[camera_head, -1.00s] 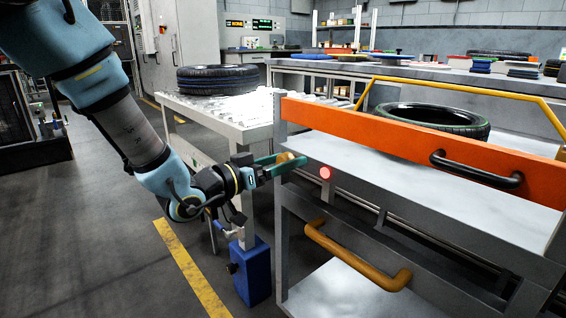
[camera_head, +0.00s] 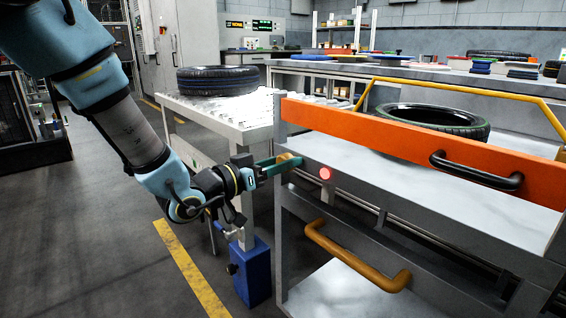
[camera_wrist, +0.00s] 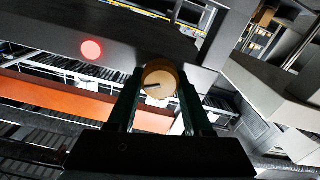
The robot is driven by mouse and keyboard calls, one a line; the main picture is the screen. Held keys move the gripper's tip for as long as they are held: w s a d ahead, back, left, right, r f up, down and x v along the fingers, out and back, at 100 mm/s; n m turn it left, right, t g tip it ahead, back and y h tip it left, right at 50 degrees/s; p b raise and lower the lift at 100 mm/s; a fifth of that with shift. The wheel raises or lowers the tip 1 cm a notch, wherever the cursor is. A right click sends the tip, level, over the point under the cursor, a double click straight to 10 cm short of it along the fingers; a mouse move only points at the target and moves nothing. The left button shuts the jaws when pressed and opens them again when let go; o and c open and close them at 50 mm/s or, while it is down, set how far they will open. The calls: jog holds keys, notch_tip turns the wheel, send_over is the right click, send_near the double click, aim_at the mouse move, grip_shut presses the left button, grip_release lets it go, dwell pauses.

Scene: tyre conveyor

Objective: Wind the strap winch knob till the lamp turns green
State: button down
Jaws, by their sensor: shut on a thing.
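The winch knob (camera_wrist: 155,88) is a round tan disc with a dark mark on its face, in the middle of the wrist view. In the head view the knob (camera_head: 284,158) sits at the near left post of the trolley, mostly hidden by the fingers. My gripper (camera_head: 278,163) has green fingers, shut on the knob from either side; the gripper also shows in the wrist view (camera_wrist: 158,92). The lamp (camera_head: 326,173) glows red just right of the knob; it is also red in the wrist view (camera_wrist: 91,49). The strap cannot be made out.
The grey trolley (camera_head: 430,205) has an orange rail (camera_head: 400,143) and a yellow handle (camera_head: 350,262). A tyre (camera_head: 430,118) lies on it. Another tyre (camera_head: 216,80) lies on the roller conveyor (camera_head: 235,115) behind. A blue box (camera_head: 250,272) stands below my gripper.

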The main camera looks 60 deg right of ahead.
jog(key=shift+f+b, duration=0.1)
jog(key=shift+b, duration=0.2)
jog(key=shift+f+m+b, duration=0.1)
jog(key=shift+m+b, duration=0.75)
jog(key=shift+m, duration=0.25)
jog(key=m+b, duration=0.4)
jog(key=shift+s+f, duration=0.1)
jog(key=shift+s, duration=0.05)
jog(key=m+b, duration=0.4)
jog(key=shift+m+b, duration=0.9)
jog(key=shift+m, duration=0.1)
jog(key=shift+r, duration=0.2)
jog(key=shift+c, duration=1.5)
grip_release()
